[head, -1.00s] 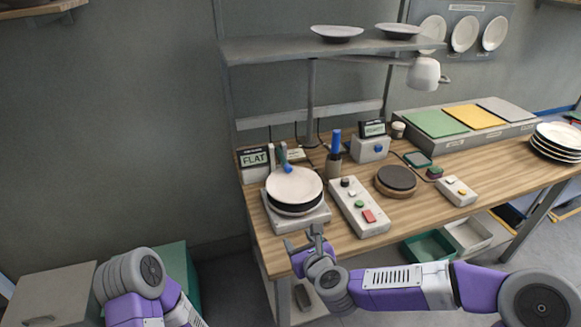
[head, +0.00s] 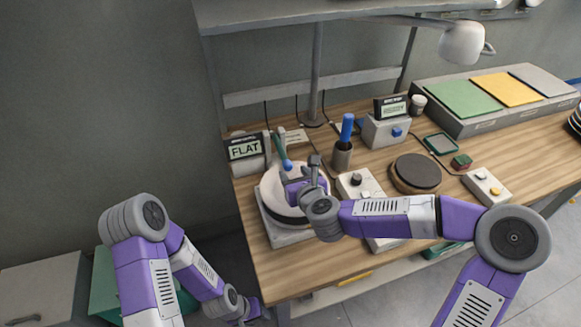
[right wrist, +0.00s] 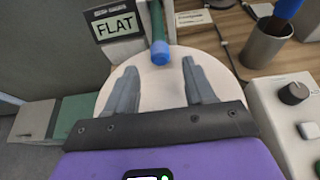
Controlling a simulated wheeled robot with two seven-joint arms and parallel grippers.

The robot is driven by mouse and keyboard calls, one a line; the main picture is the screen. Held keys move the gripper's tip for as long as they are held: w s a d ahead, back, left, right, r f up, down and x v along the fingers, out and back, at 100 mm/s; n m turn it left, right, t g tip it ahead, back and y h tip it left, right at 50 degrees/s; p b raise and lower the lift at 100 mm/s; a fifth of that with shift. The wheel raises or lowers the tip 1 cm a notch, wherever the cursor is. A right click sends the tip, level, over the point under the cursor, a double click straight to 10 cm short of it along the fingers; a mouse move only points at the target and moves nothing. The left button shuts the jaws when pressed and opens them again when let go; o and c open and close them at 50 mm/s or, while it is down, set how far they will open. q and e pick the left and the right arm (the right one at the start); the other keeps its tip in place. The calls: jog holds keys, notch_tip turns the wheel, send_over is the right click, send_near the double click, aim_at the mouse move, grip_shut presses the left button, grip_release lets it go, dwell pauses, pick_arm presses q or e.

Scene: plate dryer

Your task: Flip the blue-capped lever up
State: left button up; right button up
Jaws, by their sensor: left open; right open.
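The lever is a green rod (head: 280,147) with a blue cap (head: 287,165), at the back edge of a round white plate (head: 272,190). It leans forward, cap end low over the plate. In the right wrist view the cap (right wrist: 160,57) points toward me, just beyond and between my open fingertips. My right gripper (head: 303,172), also in the right wrist view (right wrist: 159,72), is open and empty above the plate; I cannot tell whether it touches the cap. My left gripper (head: 250,311) is low, beside the table's front left, far from the lever.
A display reading FLAT (head: 245,148) stands just left of the lever. A cup (head: 342,156) with a blue-handled tool stands to the right. A control box (head: 357,184) with a black knob is partly behind my right arm. A dark round pad (head: 416,172) lies farther right.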

aim_at(289, 168)
jog(key=shift+x, duration=2.05)
grip_shut()
